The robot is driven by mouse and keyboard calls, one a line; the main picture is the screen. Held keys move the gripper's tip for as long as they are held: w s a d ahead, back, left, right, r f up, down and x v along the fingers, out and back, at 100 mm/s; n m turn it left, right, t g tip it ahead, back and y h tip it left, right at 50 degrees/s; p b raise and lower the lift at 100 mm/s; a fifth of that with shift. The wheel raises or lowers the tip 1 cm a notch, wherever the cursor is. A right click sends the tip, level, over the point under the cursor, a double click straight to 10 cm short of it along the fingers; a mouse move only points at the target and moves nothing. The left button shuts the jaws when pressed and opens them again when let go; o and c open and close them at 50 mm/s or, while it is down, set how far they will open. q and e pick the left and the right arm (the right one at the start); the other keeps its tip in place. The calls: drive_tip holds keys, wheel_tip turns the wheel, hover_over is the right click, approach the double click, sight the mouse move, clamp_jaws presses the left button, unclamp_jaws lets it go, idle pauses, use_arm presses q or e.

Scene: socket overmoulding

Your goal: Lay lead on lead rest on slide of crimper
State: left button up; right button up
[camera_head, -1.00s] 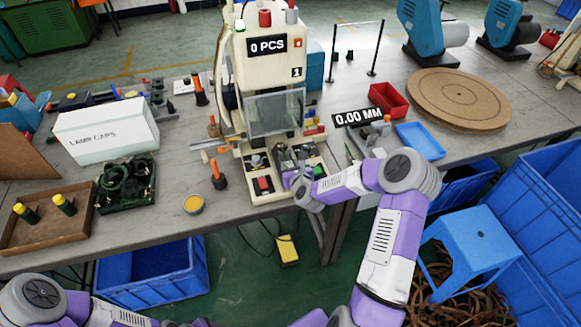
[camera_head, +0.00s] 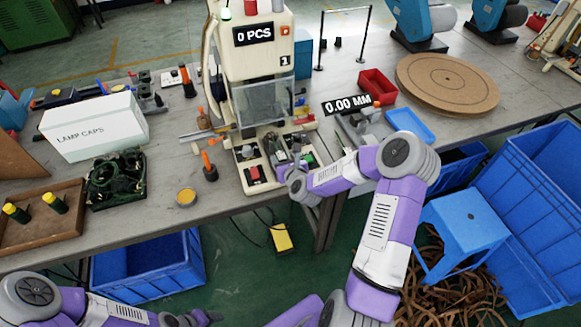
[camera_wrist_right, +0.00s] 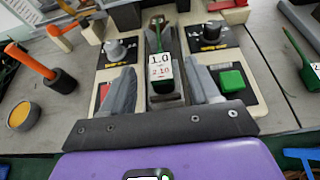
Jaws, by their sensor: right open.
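The cream crimper (camera_head: 268,62) stands on the table with a "0 PCS" display. My right gripper (camera_head: 287,172) is low at its front. In the right wrist view its two grey fingers (camera_wrist_right: 160,75) are apart. Between them is a green piece with a white tag (camera_wrist_right: 161,72), apparently the lead, lying along the grey slide (camera_wrist_right: 180,40) between two control panels. The fingers stand to either side of it; I cannot tell whether they touch it. The lead rest under it is hidden. My left gripper (camera_head: 205,317) is at the bottom edge, partly cut off.
An orange-handled tool (camera_head: 208,165) and a yellow tin (camera_head: 186,196) stand left of the crimper. A "0.00 MM" gauge (camera_head: 347,103), red bin (camera_head: 377,87) and blue tray (camera_head: 410,126) are to its right. Another tagged green piece (camera_wrist_right: 303,52) is on the right.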

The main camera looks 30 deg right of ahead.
drive_tip(key=p+v, duration=0.1)
drive_tip(key=v, duration=0.8)
drive_tip(key=s+a+f+n+g+y, duration=0.2)
drive_tip(key=s+a+f+n+y, duration=0.1)
drive_tip(key=a+f+n, duration=0.4)
drive_tip(key=s+a+f+n+g+y, duration=0.25)
drive_tip(key=a+f+n, duration=0.25)
drive_tip(key=a+n, duration=0.3)
drive_tip(key=s+a+f+n+g+y, duration=0.1)
drive_tip(key=s+a+f+n+g, duration=0.2)
drive_tip(key=s+n, duration=0.4)
drive_tip(key=s+a+f+n+g, duration=0.4)
drive_tip(key=s+f+n+g, duration=0.1)
drive_tip(key=n, duration=0.9)
drive_tip(key=shift+s+a+f+y, duration=0.3)
drive_tip(key=shift+s+f, duration=0.45)
drive_tip(key=shift+s, duration=0.45)
